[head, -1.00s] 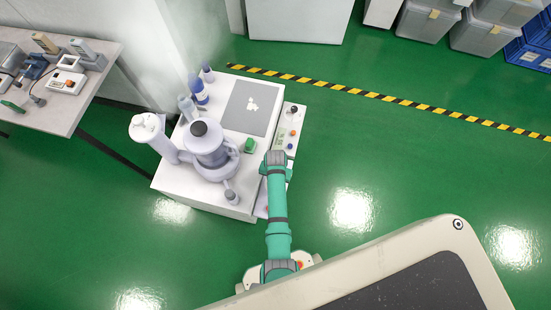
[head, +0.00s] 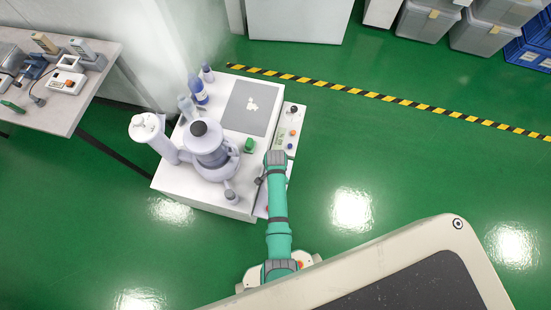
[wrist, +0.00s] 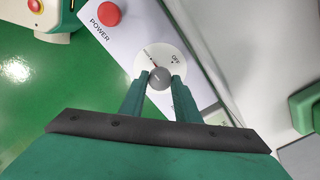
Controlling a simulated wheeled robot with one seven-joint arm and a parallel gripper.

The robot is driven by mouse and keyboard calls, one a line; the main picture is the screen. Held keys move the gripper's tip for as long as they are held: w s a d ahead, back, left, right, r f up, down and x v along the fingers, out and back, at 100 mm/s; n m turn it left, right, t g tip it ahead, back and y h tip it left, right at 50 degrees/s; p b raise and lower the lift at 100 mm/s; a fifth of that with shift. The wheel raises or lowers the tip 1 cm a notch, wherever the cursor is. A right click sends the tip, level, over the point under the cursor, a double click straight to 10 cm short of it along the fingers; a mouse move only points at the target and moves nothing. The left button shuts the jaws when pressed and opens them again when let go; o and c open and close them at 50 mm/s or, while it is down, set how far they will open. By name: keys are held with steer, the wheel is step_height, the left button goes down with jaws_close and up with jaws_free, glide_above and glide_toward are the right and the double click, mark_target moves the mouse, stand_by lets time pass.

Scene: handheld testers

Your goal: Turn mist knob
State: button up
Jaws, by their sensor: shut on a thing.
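A round grey knob (wrist: 160,72) sits on a white dial disc (wrist: 177,50) in the wrist view. The disc has a dark line toward the upper left and the word OFF at the upper right. No "mist" label is readable. My gripper (wrist: 159,82) is shut on the knob, one finger on each side. In the head view my arm reaches over the white control panel (head: 284,158) at the machine's right side, and it hides the knob there.
A red button (wrist: 109,14) marked POWER is near the dial. A white cabinet (head: 170,189) carries a grey machine (head: 212,160), a blue-labelled bottle (head: 200,93) and a green block (head: 249,145). A bench (head: 70,115) with testers stands at the left. Green floor is open at the right.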

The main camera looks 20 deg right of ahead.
steer(key=shift+s+a, duration=0.1)
stand_by(0.4)
steer(key=o, duration=1)
steer(key=shift+o, duration=0.2)
steer(key=shift+r, duration=0.55)
step_height(320, 180, up, 10)
steer(key=shift+f, duration=0.15)
steer(key=shift+f, duration=0.1)
